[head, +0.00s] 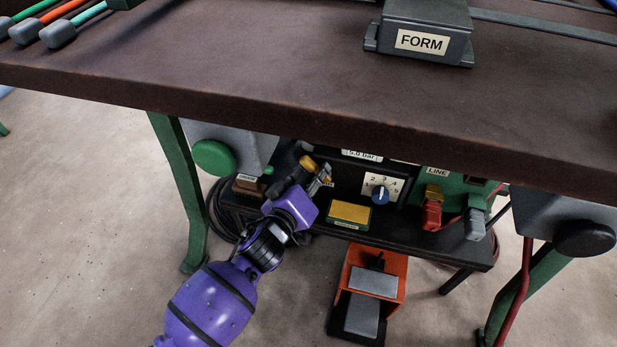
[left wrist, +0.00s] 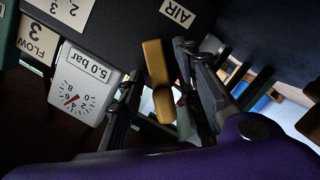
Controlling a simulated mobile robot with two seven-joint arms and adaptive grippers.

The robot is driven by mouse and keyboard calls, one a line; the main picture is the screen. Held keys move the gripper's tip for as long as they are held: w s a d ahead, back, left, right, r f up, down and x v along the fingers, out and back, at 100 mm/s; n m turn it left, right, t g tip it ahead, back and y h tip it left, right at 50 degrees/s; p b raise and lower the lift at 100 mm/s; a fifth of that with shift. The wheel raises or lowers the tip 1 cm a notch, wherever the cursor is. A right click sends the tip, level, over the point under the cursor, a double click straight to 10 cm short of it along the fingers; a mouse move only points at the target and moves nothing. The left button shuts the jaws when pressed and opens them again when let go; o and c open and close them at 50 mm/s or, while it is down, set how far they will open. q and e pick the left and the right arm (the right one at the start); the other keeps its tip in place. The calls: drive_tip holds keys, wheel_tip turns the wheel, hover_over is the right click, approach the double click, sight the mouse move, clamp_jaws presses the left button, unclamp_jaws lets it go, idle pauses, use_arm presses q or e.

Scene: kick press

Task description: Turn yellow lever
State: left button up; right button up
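The yellow lever (head: 307,162) sits under the bench at the left end of the dark lower shelf. It shows larger in the left wrist view (left wrist: 157,82), just below the AIR label (left wrist: 178,12). My left gripper (head: 321,178) is right at the lever, seen from above. In the left wrist view its fingers (left wrist: 158,88) are spread, one on each side of the lever. I see a gap on the left side; contact on the right side cannot be told. My right gripper is not in view.
A pressure gauge marked 5.0 bar (left wrist: 85,88) is beside the lever. The shelf also holds a dial (head: 380,194), a yellow-topped box (head: 349,213) and a green LINE box (head: 452,187). The bench top (head: 250,75) overhangs the arm. An orange pedal (head: 374,283) stands below.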

use_arm(q)
drive_tip(key=p+v, duration=0.2)
drive_tip(key=v, duration=0.1)
drive_tip(key=f+p+v, duration=0.1)
drive_tip(key=v, duration=0.1)
drive_tip(key=shift+s+d+r, duration=0.15)
drive_tip(key=shift+s+d, duration=0.15)
drive_tip(key=shift+s, duration=0.2)
idle(0.3)
